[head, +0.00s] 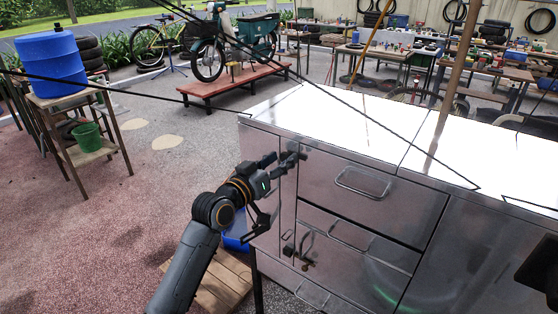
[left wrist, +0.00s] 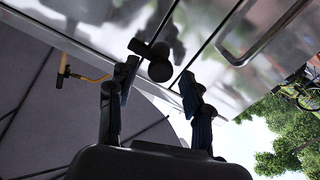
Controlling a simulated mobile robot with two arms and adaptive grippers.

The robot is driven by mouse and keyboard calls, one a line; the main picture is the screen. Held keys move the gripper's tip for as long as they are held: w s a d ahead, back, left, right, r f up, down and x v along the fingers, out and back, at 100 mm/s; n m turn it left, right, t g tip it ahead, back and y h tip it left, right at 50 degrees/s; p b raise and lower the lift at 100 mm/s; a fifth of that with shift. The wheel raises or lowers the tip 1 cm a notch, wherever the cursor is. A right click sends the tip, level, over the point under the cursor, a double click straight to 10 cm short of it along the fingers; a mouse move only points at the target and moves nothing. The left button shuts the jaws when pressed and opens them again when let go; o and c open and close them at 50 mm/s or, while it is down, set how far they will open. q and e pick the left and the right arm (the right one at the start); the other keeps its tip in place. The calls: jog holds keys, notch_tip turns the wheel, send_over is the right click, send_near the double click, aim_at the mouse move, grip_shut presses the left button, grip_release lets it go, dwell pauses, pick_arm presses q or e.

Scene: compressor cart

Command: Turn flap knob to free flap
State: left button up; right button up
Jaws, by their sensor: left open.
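The dark round flap knob (left wrist: 159,66) shows in the left wrist view on the shiny metal front of the cart, with a small dark tab (left wrist: 137,46) beside it. My left gripper (left wrist: 160,80) is open, with one finger on each side of the knob in that view. I cannot tell whether either finger touches it. In the head view my left gripper (head: 284,170) is at the upper left of the cart's front, beside the narrow panel (head: 288,205), and partly hides the knob's area. My right gripper is not in view.
The metal cart (head: 345,125) has drawers with a bar handle (head: 362,182) close to my gripper. A wooden pallet (head: 215,285) and blue bin (head: 236,242) lie near the cart's left side.

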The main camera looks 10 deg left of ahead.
pick_arm(q)
grip_shut()
jog(key=n+p, duration=0.3)
jog(key=shift+r, duration=0.15)
jog(key=n+p, duration=0.3)
jog(key=n, duration=0.2)
jog(key=shift+a, duration=0.1)
jog(key=n+p, duration=0.3)
jog(key=n, duration=0.2)
jog(key=shift+f+n+p, duration=0.15)
jog(key=shift+n+p, duration=0.4)
jog(key=shift+n, duration=0.65)
jog(key=shift+f+n+p, duration=0.15)
jog(key=shift+n+p, duration=0.4)
jog(key=shift+n, duration=0.65)
